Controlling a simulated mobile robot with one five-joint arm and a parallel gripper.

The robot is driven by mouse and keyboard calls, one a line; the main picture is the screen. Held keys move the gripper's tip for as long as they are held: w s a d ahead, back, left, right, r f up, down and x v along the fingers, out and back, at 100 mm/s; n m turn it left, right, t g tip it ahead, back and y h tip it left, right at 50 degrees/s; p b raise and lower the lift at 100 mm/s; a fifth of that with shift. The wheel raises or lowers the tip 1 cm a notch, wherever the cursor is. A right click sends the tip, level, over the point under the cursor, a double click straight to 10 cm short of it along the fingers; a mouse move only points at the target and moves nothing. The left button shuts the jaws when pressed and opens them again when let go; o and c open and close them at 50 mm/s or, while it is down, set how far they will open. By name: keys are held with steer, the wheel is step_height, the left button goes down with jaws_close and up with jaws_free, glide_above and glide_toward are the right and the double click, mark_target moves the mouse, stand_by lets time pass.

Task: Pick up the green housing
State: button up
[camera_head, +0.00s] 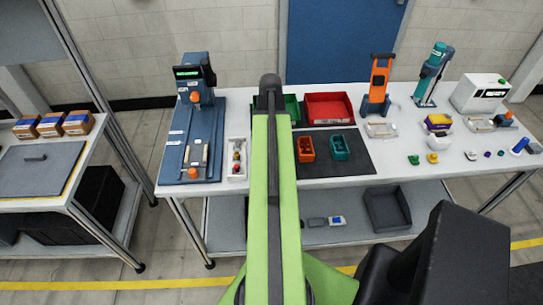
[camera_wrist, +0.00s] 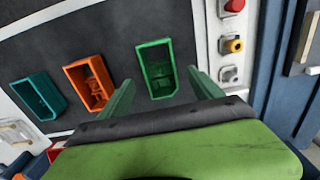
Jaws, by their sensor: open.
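The green housing (camera_wrist: 157,68) is a hollow, open-topped block lying on the dark mat (camera_wrist: 95,38) in the wrist view. In the head view my own arm hides it. My gripper (camera_wrist: 161,77) is open and empty. Its two green fingers reach toward the near end of the housing, one to each side in the picture. I cannot tell how high the fingertips are above the mat. In the head view my gripper's tip is hidden behind the arm.
An orange housing (camera_wrist: 88,82) and a teal housing (camera_wrist: 38,95) lie beside the green one; the head view shows the orange (camera_head: 306,149) and teal (camera_head: 340,147) too. A red bin (camera_head: 328,107) and green bin (camera_head: 291,108) stand behind. A blue press (camera_head: 192,130) stands left.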

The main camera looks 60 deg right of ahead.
step_height(320, 180, down, 5)
steer(key=b, duration=0.5)
steer(key=shift+w+f, duration=0.1)
steer(key=shift+f, duration=0.1)
steer(key=shift+r, duration=0.2)
steer(key=c, duration=1.6)
